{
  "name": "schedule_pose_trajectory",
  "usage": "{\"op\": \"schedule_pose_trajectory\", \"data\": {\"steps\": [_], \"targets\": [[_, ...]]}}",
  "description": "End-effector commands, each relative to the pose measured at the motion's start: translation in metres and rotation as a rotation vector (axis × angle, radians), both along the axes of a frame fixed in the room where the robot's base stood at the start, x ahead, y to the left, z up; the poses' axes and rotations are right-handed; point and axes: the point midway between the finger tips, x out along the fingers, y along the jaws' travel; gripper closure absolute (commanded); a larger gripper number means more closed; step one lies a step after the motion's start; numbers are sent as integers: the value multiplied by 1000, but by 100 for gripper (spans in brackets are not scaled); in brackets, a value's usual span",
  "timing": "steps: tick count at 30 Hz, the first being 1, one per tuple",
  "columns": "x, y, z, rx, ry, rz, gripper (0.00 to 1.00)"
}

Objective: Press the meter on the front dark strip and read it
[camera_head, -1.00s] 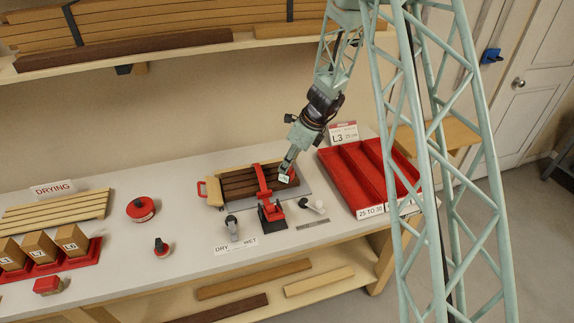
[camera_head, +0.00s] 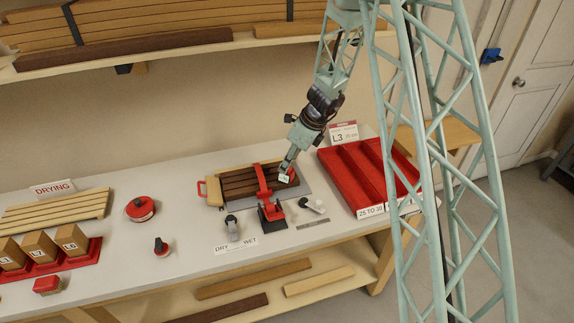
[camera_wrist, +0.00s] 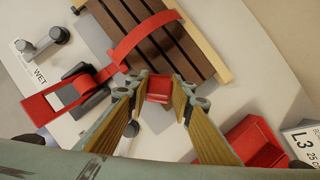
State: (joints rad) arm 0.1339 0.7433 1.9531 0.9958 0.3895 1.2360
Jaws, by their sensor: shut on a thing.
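My gripper (camera_head: 287,168) points down at the right end of the dark strips (camera_head: 245,183) on the bench. In the wrist view, its fingers (camera_wrist: 157,90) are shut on a small red meter (camera_wrist: 158,86). In the head view the meter (camera_head: 284,178) shows a small pale display, too small to read. The dark strips (camera_wrist: 160,42) lie side by side, with a red curved clamp arm (camera_wrist: 145,35) across them. The meter is at or just over the strip ends near the front. I cannot tell whether it touches the front strip.
The red clamp's base (camera_head: 271,214) stands in front of the strips. A red divided tray (camera_head: 345,178) is close on the right. A red round object (camera_head: 140,208) stands at left.

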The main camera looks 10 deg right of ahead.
Motion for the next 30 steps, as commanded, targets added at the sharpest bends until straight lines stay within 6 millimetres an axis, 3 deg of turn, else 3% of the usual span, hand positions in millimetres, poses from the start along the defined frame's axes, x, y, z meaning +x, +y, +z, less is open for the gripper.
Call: {"op": "schedule_pose_trajectory", "data": {"steps": [30], "targets": [[0, 0, -6, 0, 0, 0, 93]]}}
